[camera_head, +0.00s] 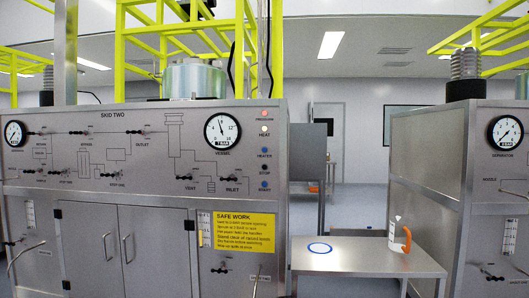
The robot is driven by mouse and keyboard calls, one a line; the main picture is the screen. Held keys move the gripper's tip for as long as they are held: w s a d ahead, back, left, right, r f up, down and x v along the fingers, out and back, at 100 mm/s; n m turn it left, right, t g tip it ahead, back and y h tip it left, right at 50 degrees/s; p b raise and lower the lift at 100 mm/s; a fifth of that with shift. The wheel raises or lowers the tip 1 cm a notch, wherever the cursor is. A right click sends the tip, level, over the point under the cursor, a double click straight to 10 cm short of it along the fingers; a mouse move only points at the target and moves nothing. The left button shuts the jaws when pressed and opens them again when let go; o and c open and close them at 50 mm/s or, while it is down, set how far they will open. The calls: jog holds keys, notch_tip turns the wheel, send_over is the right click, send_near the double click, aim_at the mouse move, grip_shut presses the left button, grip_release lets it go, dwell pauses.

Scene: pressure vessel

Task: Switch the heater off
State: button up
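The control panel of the skid marked SKID TWO (140,150) fills the left half of the head view. At its right edge is a column of lamps and buttons. The blue heater button (265,151) sits above a dark stop button (264,167) and a blue start button (264,184). Above them are a reddish pressure lamp (264,114) and a pale, bright heat lamp (265,129). My gripper is not in view.
A steel table (350,262) stands right of the skid, bearing a blue ring (319,248) and a white container with an orange handle (395,232). A second skid (430,180) stands at right. A yellow SAFE WORK sign (243,231) hangs below the panel.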

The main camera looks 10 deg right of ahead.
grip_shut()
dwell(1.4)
